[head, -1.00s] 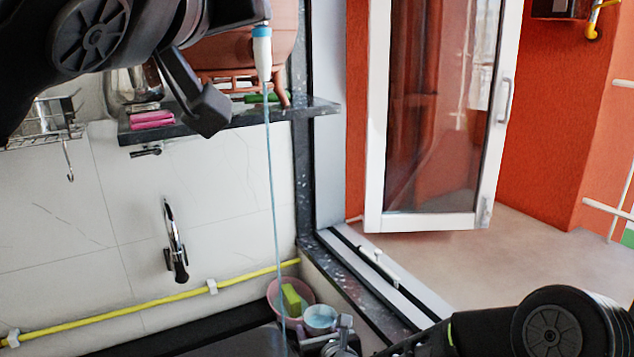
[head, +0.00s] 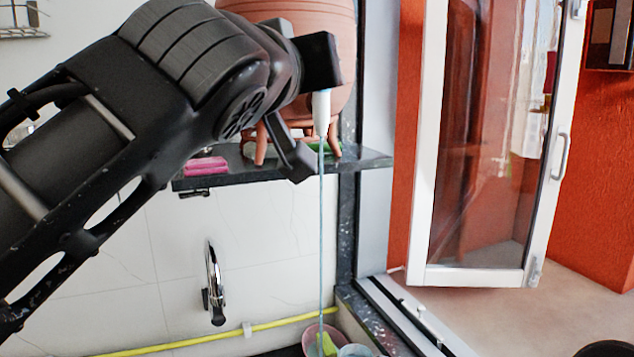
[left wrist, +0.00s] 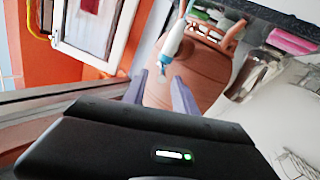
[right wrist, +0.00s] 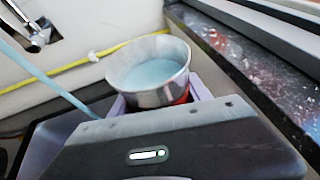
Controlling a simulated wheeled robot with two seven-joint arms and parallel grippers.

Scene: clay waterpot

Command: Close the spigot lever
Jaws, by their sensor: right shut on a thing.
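The clay waterpot (head: 318,22) stands on legs on a dark shelf. Its white spigot (head: 321,112) shows in front, and a thin stream of water (head: 321,215) falls from it. In the left wrist view the spigot (left wrist: 173,40) has a blue tip. The left gripper (head: 315,115) is open, with one finger at the spigot's top and one lower left. In the left wrist view its fingers (left wrist: 159,77) are apart below the spigot tip; contact is unclear. The lever is not distinct. My right gripper (right wrist: 158,98) is shut on a metal cup (right wrist: 150,85) holding bluish water.
The dark shelf (head: 365,158) holds pink sponges (head: 205,166). A faucet (head: 214,285) and yellow pipe (head: 275,325) are on the tiled wall. A pink bowl (head: 312,340) is at the bottom. A glass door (head: 490,150) stands open at right.

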